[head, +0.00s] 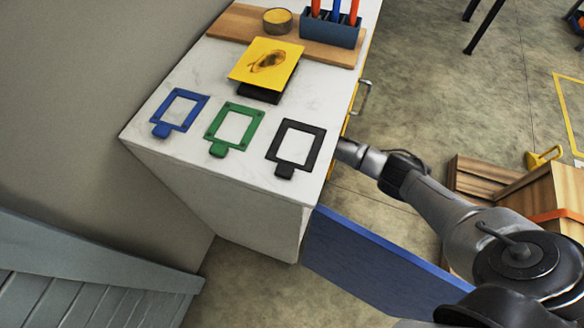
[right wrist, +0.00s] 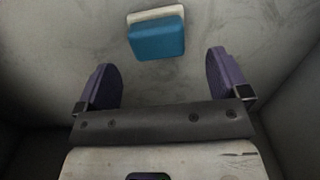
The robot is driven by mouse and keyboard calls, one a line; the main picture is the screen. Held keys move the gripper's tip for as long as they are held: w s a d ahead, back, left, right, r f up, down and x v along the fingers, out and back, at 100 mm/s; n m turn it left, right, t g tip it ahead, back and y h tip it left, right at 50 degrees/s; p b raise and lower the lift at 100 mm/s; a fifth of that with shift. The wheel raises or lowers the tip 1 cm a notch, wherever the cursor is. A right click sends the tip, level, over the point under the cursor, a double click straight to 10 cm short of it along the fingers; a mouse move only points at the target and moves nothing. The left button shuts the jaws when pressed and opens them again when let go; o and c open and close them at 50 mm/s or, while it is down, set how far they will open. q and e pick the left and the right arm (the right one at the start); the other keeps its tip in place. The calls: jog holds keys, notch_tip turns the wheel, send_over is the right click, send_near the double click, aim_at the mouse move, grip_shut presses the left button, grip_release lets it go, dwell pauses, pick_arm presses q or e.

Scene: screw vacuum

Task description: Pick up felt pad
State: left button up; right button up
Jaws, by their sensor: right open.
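In the right wrist view, a small teal block with a pale layer along its far edge (right wrist: 157,40), apparently the felt pad, lies on a pale, marbled surface. My right gripper (right wrist: 160,70) is open, with its two purple fingers wide apart. The pad is ahead of the fingers, near the middle of the gap, and nothing is between them. In the head view my right arm reaches to the side of the white cabinet (head: 240,215), and the gripper and pad are hidden there. My left gripper is not in view.
Dark walls close in on both sides in the right wrist view. A blue door (head: 375,265) stands open below my arm. On the cabinet top lie blue (head: 186,96), green (head: 217,124) and black (head: 279,143) frames and a yellow picture card (head: 250,68). A wooden crate (head: 545,195) stands at right.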

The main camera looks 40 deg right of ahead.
notch_tip(320, 180, down, 4)
jog(key=b, duration=0.3)
jog(key=shift+w, duration=0.1)
jog(key=shift+f, duration=0.5)
jog(key=shift+r, duration=0.1)
jog(key=c, duration=1)
